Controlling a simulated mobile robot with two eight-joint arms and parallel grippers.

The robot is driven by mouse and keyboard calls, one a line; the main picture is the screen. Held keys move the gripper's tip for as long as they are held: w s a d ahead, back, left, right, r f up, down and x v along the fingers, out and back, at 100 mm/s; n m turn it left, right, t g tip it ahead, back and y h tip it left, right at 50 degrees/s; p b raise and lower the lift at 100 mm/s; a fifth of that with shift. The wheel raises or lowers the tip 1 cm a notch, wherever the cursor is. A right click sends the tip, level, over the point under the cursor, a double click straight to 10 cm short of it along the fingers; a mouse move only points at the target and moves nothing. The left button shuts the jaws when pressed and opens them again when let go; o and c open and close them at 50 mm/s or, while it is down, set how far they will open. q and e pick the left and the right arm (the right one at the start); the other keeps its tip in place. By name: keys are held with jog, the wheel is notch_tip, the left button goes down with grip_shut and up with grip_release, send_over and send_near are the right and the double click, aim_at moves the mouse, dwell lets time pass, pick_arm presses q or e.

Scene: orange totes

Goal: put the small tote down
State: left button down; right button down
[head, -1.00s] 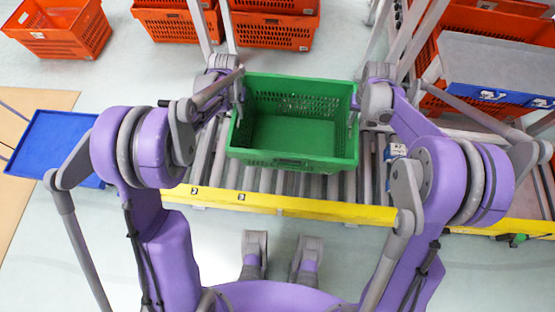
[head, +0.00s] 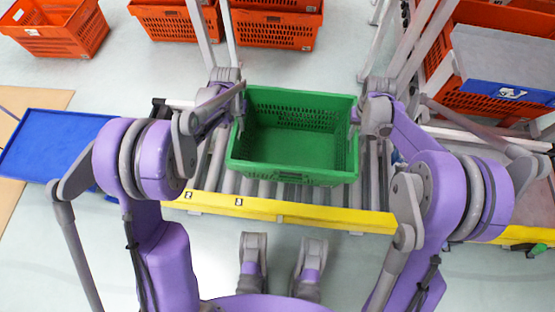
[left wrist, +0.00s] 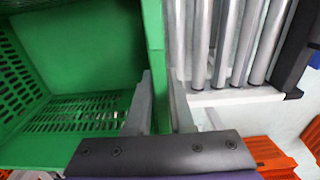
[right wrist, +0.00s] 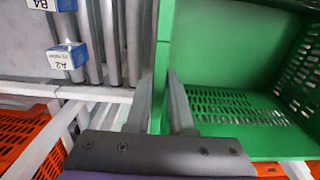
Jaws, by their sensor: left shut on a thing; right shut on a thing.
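The small tote is a green open crate with slotted walls (head: 293,173), empty and roughly level over the roller conveyor (head: 225,180). Whether its base touches the rollers cannot be told. My left gripper (head: 240,112) is shut on the tote's left wall, and my right gripper (head: 354,117) on its right wall. In the left wrist view, the green wall (left wrist: 155,40) stands between the fingers (left wrist: 160,102). The right wrist view likewise shows the wall (right wrist: 163,50) between the fingers (right wrist: 160,102).
A yellow rail (head: 300,213) edges the conveyor on my side. Small blue-and-white boxes (right wrist: 67,57) sit on rollers beside the tote. A blue tray (head: 50,145) is at the left. Orange totes stand behind (head: 275,30) and at the right (head: 480,100).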

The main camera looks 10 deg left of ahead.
jog(key=shift+f, duration=0.1)
